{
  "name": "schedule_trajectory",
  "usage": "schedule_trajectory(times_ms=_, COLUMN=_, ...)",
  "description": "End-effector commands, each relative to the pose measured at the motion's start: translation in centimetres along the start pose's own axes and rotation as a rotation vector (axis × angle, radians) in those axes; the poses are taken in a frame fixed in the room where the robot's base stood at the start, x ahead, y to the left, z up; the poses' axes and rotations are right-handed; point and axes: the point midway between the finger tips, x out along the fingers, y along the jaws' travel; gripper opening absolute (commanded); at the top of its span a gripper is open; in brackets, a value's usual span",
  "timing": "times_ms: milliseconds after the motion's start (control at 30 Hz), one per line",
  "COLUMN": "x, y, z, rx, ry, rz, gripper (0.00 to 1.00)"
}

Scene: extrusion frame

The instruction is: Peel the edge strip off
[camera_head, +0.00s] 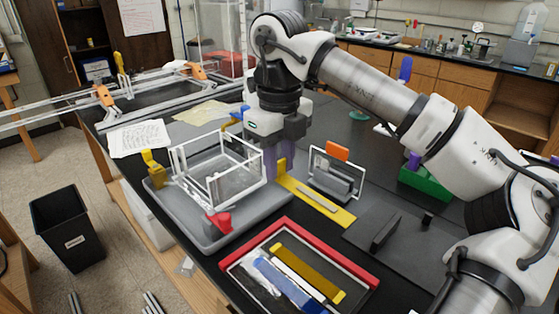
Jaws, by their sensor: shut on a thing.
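A clear box-like frame with white edges (217,172) stands on a grey tray (212,236). My gripper (278,168), with purple fingers, points down just right of the frame's right side. It is shut on a thin piece, which I take to be the edge strip. The fingers and wrist hide most of that piece. I cannot tell how much of it still touches the frame. A small yellow part shows at the fingertips.
A yellow mat (335,213) bearing a grey bar and a clear panel in a holder (335,177) lie right of the gripper. A red-rimmed tray (362,268) with strips is in front. A yellow clamp (153,167) and red clamp (219,222) flank the frame. A black bin (68,228) stands on the floor.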

Motion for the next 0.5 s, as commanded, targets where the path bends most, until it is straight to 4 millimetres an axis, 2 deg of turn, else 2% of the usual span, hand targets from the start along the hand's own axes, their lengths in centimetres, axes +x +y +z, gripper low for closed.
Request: schedule_trajectory(times_ms=500, x=-0.86, y=-0.01, z=0.0, rx=0.0, ry=0.0, rz=0.0, gripper=0.0)
